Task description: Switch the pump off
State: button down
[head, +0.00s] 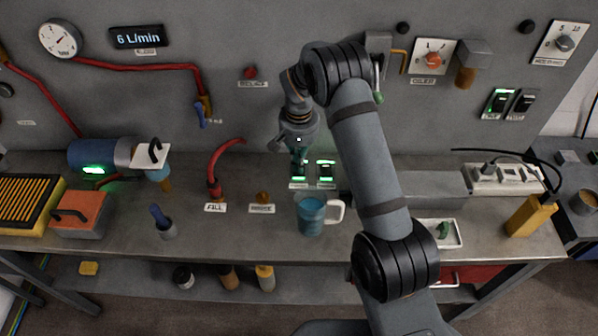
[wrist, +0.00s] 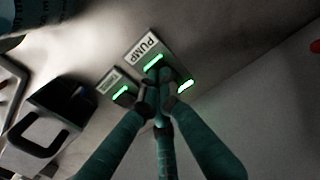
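The switch labelled PUMP (wrist: 140,48) is on the bench in the wrist view, with a green light showing beside its label. In the head view the pump switch (head: 299,180) is lit green, directly under my gripper (head: 298,156). My gripper also shows in the wrist view (wrist: 158,92), its teal fingers drawn together with dark tips over the switch. The fingers hide part of the switch, and I cannot tell if they touch it. The blue pump (head: 95,154) at left has a green light. The flow display (head: 137,37) reads 6 L/min.
A second lit switch (head: 326,170) stands just right of the pump switch. A blue mug (head: 312,215) stands close in front. The FILL tap (head: 214,188) is to the left. A white tray (head: 455,226) lies to the right. The wall stands behind the bench.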

jog(key=shift+f+b, duration=0.5)
jog(key=shift+f, duration=0.1)
jog(key=shift+r, duration=0.1)
jog(key=shift+r+p, duration=2.4)
jog(key=shift+r, duration=1.1)
jog(key=shift+f, duration=0.2)
notch_tip(320, 180, down, 7)
jog(key=b, duration=0.5)
jog(key=shift+r, duration=0.25)
